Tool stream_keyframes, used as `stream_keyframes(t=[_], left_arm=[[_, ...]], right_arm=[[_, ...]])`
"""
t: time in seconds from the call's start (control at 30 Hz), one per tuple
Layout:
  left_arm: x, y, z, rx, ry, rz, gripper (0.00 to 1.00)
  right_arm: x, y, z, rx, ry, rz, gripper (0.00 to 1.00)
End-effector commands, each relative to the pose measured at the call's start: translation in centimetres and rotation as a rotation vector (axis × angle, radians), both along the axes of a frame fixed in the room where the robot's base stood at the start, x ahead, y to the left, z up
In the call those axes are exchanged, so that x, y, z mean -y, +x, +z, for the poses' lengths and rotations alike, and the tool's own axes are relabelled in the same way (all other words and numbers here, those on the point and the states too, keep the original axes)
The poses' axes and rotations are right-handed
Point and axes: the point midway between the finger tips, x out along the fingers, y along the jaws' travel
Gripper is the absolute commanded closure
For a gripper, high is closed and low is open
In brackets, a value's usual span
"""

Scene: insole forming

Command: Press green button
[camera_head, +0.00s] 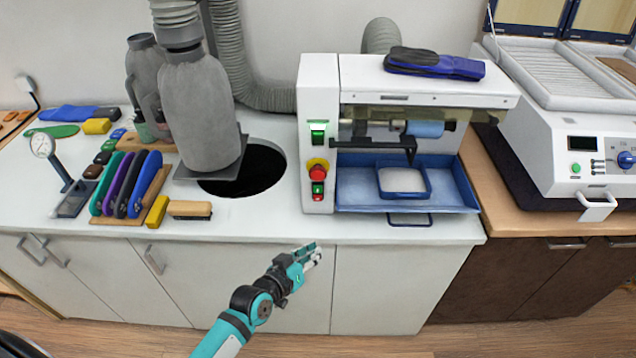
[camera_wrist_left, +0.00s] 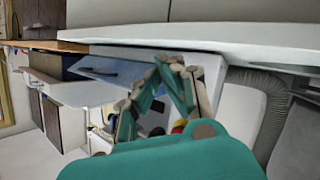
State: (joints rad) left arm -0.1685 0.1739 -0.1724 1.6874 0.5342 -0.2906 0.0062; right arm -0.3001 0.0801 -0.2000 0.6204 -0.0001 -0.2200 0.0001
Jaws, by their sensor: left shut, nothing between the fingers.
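A white machine (camera_head: 319,84) stands on the counter with a control strip on its left front. On the strip are a green rocker switch (camera_head: 318,132), a red mushroom button (camera_head: 317,172) on a yellow base, and a small green button (camera_head: 318,188) just below it. My left gripper (camera_head: 312,252) is shut and empty, in front of the counter's front edge, below the strip in the picture and touching no button. In the left wrist view the red button (camera_wrist_left: 180,128) shows partly behind my gripper; the green button cannot be made out there. My right gripper is not in view.
A blue tray (camera_head: 452,190) juts from the machine's front, right of the strip. A second machine (camera_head: 560,128) at right has its own green button (camera_head: 575,169). At left are a grey hose unit (camera_head: 198,105), a round hole (camera_head: 262,170) and tools. The counter front is clear.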

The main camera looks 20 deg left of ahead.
Motion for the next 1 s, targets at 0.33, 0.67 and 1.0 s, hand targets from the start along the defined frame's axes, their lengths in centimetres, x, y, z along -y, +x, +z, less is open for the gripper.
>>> stream_keyframes(t=[0.33, 0.67, 1.0], left_arm=[[0.7, 1.1, 6.0, 0.091, -0.057, -0.013, 1.0], [0.7, 1.2, 5.9, 0.092, -0.057, -0.014, 1.0], [-0.2, 4.3, 5.7, 0.094, -0.055, -0.014, 1.0]], right_arm=[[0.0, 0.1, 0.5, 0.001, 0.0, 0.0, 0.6], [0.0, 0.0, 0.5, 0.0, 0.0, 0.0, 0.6], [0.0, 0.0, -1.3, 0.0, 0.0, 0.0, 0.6]])
